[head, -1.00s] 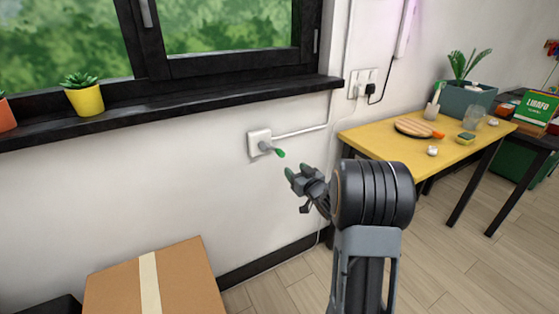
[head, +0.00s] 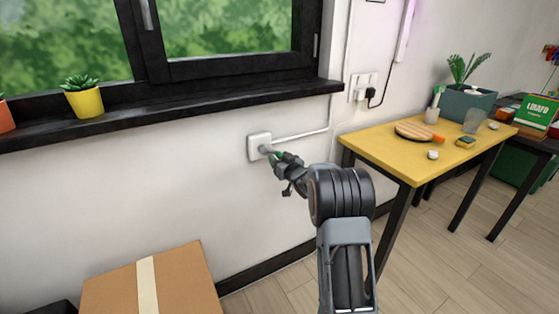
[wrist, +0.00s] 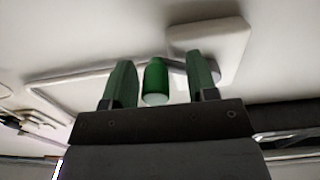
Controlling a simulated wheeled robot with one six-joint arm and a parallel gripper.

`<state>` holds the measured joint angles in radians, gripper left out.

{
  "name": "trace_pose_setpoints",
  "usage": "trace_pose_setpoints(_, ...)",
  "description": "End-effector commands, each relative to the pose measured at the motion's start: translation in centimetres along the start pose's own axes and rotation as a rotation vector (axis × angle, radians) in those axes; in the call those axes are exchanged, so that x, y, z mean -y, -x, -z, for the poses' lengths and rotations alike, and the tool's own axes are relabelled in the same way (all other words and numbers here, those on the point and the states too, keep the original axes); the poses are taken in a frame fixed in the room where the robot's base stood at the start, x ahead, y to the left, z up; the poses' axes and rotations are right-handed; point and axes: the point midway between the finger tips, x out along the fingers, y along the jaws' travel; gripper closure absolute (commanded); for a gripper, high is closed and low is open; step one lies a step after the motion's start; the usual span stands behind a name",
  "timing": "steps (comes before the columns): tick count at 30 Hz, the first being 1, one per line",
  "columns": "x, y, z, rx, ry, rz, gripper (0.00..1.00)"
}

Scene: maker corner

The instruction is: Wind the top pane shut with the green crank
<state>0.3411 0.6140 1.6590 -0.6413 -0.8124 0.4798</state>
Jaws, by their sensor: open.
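The green crank handle (wrist: 155,82) stands between the two fingers of my gripper (wrist: 160,82) in the wrist view, with a gap on each side. My gripper (head: 277,159) is open around the handle and not closed on it. In the head view the handle is mostly hidden by the fingers. The crank's white wall box (head: 258,144) is on the wall below the window sill; it also shows in the wrist view (wrist: 222,45). The window (head: 225,30) is at the top of the head view; its top pane is not clearly visible.
A black sill (head: 200,112) with a yellow plant pot (head: 85,102) runs above the wall box. A cardboard box (head: 185,285) stands below left. A yellow table (head: 385,150) is to the right. A white conduit (head: 305,133) runs from the wall box.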

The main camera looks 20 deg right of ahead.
Motion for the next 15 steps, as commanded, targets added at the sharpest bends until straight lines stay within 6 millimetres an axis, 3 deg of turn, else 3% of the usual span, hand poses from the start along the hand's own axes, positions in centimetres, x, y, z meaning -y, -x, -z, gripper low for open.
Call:
trace_pose_setpoints(4, 0.0, 0.01, 0.0, 0.0, 0.0, 0.0, 0.47)
trace_pose_setpoints(15, 0.15, -0.01, 0.0, 0.0, 0.001, 0.003, 0.83)
